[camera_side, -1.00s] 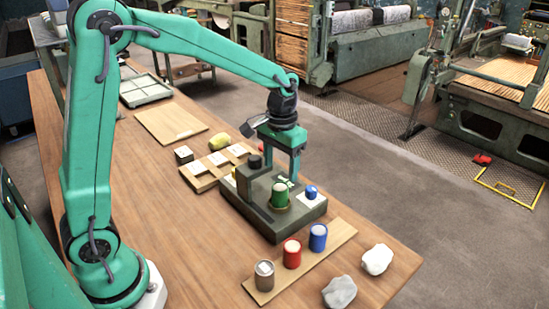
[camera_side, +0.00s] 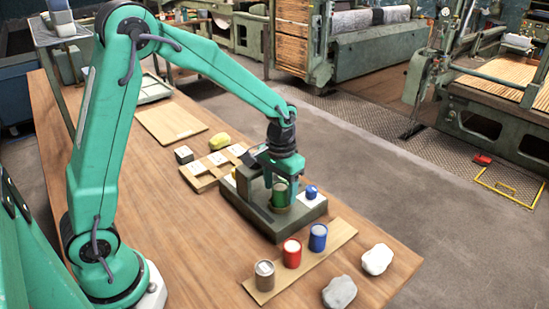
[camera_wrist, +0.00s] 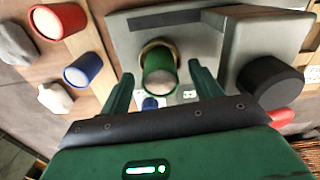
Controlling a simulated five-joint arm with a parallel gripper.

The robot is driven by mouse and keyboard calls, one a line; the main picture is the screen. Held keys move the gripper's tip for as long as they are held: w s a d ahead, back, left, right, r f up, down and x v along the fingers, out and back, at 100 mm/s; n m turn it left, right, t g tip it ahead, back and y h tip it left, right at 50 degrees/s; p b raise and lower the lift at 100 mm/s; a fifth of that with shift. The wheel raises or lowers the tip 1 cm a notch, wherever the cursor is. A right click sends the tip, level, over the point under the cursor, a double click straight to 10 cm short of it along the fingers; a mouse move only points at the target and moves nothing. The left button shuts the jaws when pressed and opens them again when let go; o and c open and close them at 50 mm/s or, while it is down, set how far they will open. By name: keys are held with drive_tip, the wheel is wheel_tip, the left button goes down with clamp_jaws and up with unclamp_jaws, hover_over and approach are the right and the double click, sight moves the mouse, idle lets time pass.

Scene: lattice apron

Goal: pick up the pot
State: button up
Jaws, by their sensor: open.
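A green pot (camera_side: 280,196) with a pale top stands in a ring on the grey-green machine block (camera_side: 262,224). My gripper (camera_side: 281,184) points down over it, with its fingers apart and low around the pot's sides. In the wrist view the green pot (camera_wrist: 160,72) lies between the two open fingertips (camera_wrist: 160,76), with a gap on either side. A red pot (camera_side: 292,253), a blue pot (camera_side: 318,238) and a grey pot (camera_side: 264,275) stand in a row on a wooden board. The finger nearer the arm is partly hidden in the side view.
A dark round knob (camera_wrist: 270,82) rises from the block in the wrist view. Two pale lumps, one white (camera_side: 377,259) and one grey (camera_side: 339,292), lie near the table's front edge.

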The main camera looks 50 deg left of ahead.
sight(280, 186)
drive_tip(key=shift+f, duration=0.3)
drive_tip(key=c, duration=1.1)
drive_tip(key=shift+r, duration=0.1)
drive_tip(key=shift+c, duration=0.2)
drive_tip(key=shift+r, duration=0.8)
wheel_tip(280, 186, up, 2)
drive_tip(key=shift+r, duration=0.2)
drive_tip(key=s+d+r, duration=0.6)
drive_tip(key=d+r, duration=0.1)
drive_tip(key=d, duration=0.2)
drive_tip(key=shift+s+d, duration=0.2)
drive_tip(key=shift+d, duration=0.2)
